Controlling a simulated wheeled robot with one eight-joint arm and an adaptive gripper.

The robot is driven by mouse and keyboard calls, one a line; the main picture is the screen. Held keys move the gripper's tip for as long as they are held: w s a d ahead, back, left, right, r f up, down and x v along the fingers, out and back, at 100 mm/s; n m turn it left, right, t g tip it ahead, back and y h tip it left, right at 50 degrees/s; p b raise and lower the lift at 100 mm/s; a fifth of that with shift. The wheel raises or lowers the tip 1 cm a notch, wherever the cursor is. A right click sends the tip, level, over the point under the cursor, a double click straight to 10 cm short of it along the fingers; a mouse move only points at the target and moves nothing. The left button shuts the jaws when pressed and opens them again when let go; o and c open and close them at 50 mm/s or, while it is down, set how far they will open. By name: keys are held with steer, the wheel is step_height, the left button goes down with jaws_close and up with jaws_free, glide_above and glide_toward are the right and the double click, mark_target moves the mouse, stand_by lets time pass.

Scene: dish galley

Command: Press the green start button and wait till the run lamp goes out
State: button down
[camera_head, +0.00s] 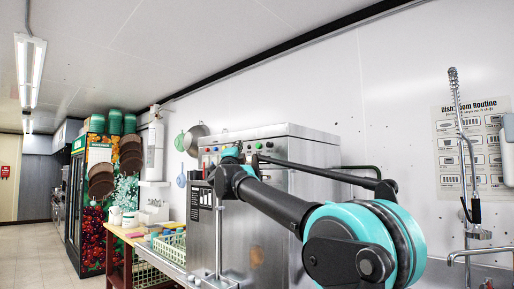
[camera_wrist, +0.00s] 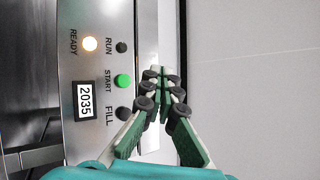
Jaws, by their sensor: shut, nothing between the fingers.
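The green START button (camera_wrist: 123,81) sits on the steel control panel (camera_wrist: 100,135) in the wrist view. The RUN lamp (camera_wrist: 121,47) beside it is dark. The READY lamp (camera_wrist: 90,44) glows warm white. My gripper (camera_wrist: 160,75) is shut and empty. Its fingertips lie just right of the START button in the picture, not over it; their distance from the panel face is unclear. In the head view the steel dishwasher (camera_head: 310,146) stands against the wall, with my arm across its front.
A dark FILL control (camera_wrist: 123,113) and a display reading 2035 (camera_wrist: 86,99) share the panel. A green basket (camera_head: 172,247) is on the counter left of the machine. A spray tap (camera_head: 462,140) stands at right. The floor (camera_head: 50,262) at left is clear.

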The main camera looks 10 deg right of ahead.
steer(key=shift+w+d, duration=0.7)
steer(key=shift+d, duration=0.25)
steer(key=shift+w+d, duration=0.65)
steer(key=shift+d, duration=0.3)
steer(key=shift+w+d, duration=0.7)
steer(key=shift+d, duration=0.25)
steer(key=shift+w+d, duration=0.25)
steer(key=shift+d, duration=0.1)
steer(key=shift+w+d, duration=0.25)
steer(key=shift+d, duration=0.1)
stand_by(0.4)
steer(key=shift+s+a, duration=0.5)
steer(key=shift+a, duration=0.2)
steer(key=s+a, duration=0.1)
steer(key=a, duration=0.1)
steer(key=s+a, duration=0.2)
stand_by(0.5)
